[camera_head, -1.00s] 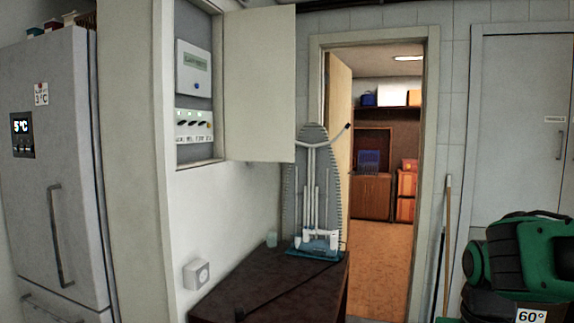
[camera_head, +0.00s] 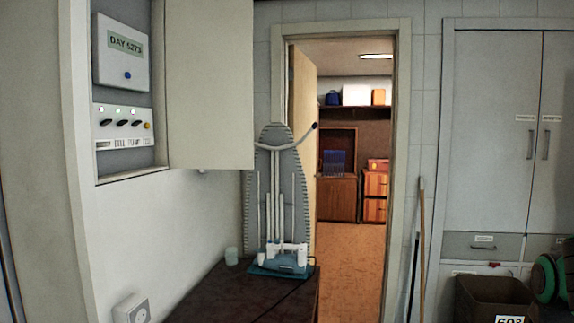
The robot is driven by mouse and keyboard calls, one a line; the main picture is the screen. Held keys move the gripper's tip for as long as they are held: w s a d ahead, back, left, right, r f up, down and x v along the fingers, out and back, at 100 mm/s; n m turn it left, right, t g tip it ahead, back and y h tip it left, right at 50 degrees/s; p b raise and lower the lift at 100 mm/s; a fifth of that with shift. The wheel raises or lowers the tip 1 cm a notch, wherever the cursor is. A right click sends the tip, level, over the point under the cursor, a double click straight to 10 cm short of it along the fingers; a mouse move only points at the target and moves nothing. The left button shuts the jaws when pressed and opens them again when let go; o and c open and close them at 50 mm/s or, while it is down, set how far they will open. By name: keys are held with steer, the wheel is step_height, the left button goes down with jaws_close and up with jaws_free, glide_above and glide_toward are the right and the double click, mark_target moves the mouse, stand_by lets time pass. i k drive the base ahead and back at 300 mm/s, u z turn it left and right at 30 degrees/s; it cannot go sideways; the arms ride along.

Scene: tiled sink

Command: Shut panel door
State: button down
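The panel door (camera_head: 210,85) is a plain off-white slab. It stands open, swung out to the right of the wall panel recess (camera_head: 128,174). Inside the recess, a white box (camera_head: 122,65) has a display reading "DAY 5273" and a blue button. Below it is a switch strip (camera_head: 122,125) with several black switches, small lights and a yellow knob. The door's top edge is cut off by the picture. No handle shows on its visible face. My gripper is not in view.
A doorway opens beyond. Brooms (camera_head: 417,250), cabinets (camera_head: 490,140) and a dark basket (camera_head: 492,289) are at right.

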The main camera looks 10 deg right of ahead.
mark_target(209, 44)
steer(key=i, duration=1.25)
steer(key=u, duration=0.5)
